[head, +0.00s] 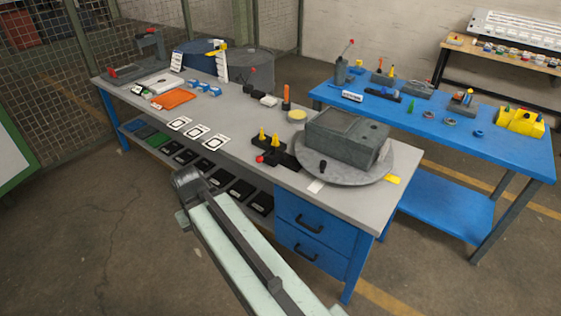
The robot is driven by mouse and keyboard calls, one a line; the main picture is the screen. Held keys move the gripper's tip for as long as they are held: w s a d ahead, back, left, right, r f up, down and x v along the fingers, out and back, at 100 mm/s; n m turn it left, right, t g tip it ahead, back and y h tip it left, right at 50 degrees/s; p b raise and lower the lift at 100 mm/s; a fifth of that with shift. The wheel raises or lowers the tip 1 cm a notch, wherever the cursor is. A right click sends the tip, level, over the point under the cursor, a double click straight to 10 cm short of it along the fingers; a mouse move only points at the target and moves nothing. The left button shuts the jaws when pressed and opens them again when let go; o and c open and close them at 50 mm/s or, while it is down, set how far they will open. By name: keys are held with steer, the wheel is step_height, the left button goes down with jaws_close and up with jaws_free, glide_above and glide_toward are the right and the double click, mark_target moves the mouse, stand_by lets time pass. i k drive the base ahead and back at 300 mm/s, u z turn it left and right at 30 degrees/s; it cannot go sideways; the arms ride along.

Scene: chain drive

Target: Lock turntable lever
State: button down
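The turntable is a round grey disc (365,182) at the right end of the grey-topped workbench. A dark grey box-shaped housing (345,140) sits on it. A red ball knob (260,158) at the left of a low black block (284,160) by the disc's left edge looks like the lever's end; I cannot tell its lock state. A small black knob (323,166) stands at the disc's front. My pale green arm reaches up from the bottom of the view, its dark joint in front of the bench. I see no gripper fingers.
The workbench (225,118) holds white cards (197,131), an orange tray (174,99) and yellow-tipped pieces (274,141) close to the red knob. Blue drawers (313,230) are under its right end. A blue table (440,120) with parts stands behind. Floor in front is clear.

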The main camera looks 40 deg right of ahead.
mark_target(272, 150)
steer(key=u, duration=0.15)
steer(key=i, duration=0.95)
steer(key=z, duration=0.1)
